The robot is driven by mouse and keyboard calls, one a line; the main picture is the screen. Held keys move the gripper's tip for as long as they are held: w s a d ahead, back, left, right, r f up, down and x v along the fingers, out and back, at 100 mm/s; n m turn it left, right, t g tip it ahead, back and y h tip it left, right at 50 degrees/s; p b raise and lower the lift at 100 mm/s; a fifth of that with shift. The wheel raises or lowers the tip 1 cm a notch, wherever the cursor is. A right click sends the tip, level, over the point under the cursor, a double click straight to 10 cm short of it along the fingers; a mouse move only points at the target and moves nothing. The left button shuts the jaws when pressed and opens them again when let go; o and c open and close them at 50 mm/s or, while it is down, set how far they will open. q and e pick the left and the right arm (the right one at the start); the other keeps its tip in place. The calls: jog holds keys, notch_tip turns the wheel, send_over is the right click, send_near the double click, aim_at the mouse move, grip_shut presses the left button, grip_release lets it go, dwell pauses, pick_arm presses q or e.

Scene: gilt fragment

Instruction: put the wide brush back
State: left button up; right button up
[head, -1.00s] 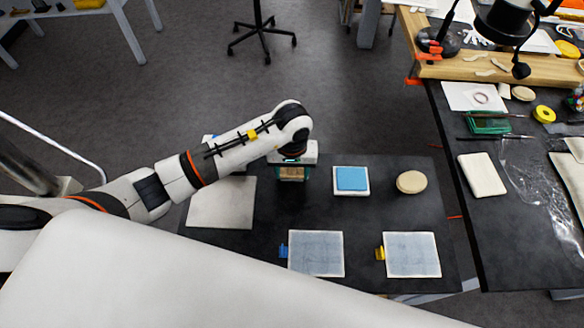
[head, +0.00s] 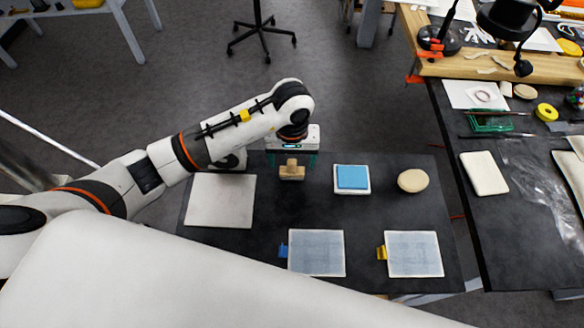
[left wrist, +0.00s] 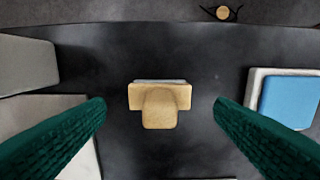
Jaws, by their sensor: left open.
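The wide brush (head: 292,172), a pale wooden block with a short rounded handle, lies on the dark table near its far edge. It also shows in the left wrist view (left wrist: 159,108), centred between two green fingers, with a thin pale strip along its far side. My left gripper (head: 292,160) is open beside and above the brush in the head view. In the left wrist view both fingers (left wrist: 160,112) stand well apart, with clear gaps either side of the brush. My right gripper is not in view.
A pale square sheet (head: 220,201) lies left of the brush. A blue pad on a white tray (head: 352,190) and a round pale disc (head: 413,181) lie to its right. Two greyish squares (head: 316,253) (head: 414,254) with blue and yellow tabs lie nearer. Dark tabletop (head: 285,212) between is bare.

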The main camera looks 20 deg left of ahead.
aim_at(292, 162)
pick_arm(q)
notch_tip(292, 162, up, 6)
jog(key=shift+r+b, duration=0.2)
jog(key=shift+b, duration=0.6)
jog(key=shift+r, duration=0.65)
